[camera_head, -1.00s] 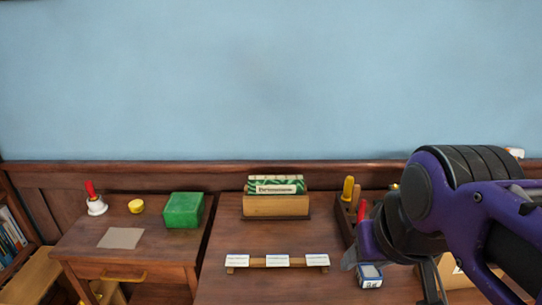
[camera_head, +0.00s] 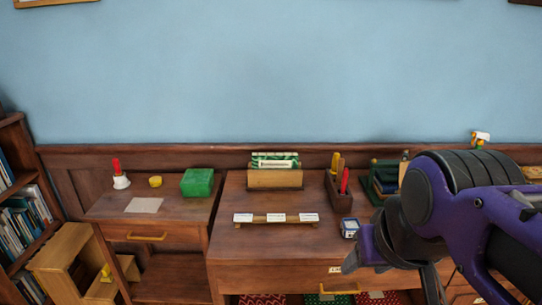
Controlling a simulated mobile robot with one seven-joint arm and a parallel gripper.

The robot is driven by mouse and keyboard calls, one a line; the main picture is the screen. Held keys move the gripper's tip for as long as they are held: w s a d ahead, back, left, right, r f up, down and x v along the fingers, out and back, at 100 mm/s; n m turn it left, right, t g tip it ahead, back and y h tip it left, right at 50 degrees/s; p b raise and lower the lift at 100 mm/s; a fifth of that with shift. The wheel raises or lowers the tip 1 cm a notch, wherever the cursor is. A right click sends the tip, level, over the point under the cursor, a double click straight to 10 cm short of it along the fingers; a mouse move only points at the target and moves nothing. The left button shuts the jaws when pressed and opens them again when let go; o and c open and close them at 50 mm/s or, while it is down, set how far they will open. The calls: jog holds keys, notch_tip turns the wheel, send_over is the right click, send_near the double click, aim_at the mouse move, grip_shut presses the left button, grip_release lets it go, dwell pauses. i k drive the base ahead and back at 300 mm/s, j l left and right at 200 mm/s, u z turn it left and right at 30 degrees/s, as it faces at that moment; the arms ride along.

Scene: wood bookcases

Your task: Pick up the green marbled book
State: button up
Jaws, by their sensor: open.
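A green-and-white patterned item (camera_head: 275,159) stands upright in a wooden holder (camera_head: 275,179) at the back of the middle desk. It may be the green marbled book, but its cover is mostly hidden and I cannot tell for sure. A plain green block (camera_head: 197,182) sits on the left desk. My gripper (camera_head: 392,280) is at the lower right, in front of the desk's right part. It is open, points down, and nothing shows between its fingers. It is well apart from the patterned item.
A pen holder (camera_head: 341,197), an ink box (camera_head: 349,228) and a rack of white cards (camera_head: 276,218) stand on the middle desk (camera_head: 250,245). A bell (camera_head: 121,180) stands on the left desk. A bookcase (camera_head: 22,205) and step stool (camera_head: 75,255) are at left. Patterned items show below the desk.

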aim_at(260, 160)
jog(key=k+z, duration=0.3)
jog(key=k+l+z, duration=0.1)
jog(key=z, duration=0.2)
jog(key=j+z, duration=0.45)
jog(key=z, duration=0.15)
jog(key=j, duration=0.95)
jog(key=i+j, duration=0.1)
jog(key=j, duration=0.9)
jog(key=i+j, duration=0.1)
jog(key=j, duration=0.85)
jog(key=l+u, duration=0.15)
jog(key=l, duration=0.45)
jog(key=j+z, duration=0.1)
jog(key=j, duration=0.5)
jog(key=k, duration=0.05)
